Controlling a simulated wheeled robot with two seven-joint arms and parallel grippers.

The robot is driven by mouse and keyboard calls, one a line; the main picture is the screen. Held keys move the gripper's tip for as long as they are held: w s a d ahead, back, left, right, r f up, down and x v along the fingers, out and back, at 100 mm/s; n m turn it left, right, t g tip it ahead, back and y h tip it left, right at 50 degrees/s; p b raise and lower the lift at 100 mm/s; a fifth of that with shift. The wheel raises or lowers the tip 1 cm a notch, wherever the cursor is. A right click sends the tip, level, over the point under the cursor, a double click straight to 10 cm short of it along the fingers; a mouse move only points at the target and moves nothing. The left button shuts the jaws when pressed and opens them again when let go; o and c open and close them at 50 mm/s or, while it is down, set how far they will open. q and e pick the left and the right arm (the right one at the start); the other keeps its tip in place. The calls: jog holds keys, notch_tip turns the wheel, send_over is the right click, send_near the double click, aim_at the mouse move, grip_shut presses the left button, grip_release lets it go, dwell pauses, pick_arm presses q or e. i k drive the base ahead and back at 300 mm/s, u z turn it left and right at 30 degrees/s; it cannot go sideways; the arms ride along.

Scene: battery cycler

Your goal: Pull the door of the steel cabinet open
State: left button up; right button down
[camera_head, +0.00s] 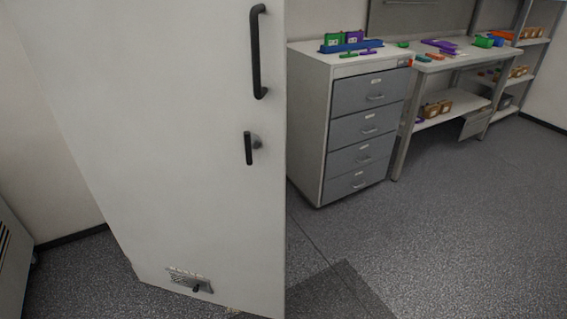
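A tall pale grey door (170,130) fills the left part of the head view. It has a long black bar handle (256,52) near its right edge. Below the bar is a small black lever (249,148) on a round metal base. A small metal latch plate with a dark knob (190,280) sits near the door's bottom edge. I cannot tell whether this door belongs to the steel cabinet or whether it stands ajar; the cabinet's body is not clearly visible. Neither of my grippers is in view.
A grey drawer unit (312,125) stands right of the door, with coloured items on top. A workbench (440,63) and a shelf rack (535,42) stand farther right. A grey unit (12,262) is at the left edge. The floor (450,240) at lower right is clear.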

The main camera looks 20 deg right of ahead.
aim_at(154, 102)
jog(key=z, duration=0.65)
jog(key=i, duration=1.35)
jog(key=u, duration=0.4)
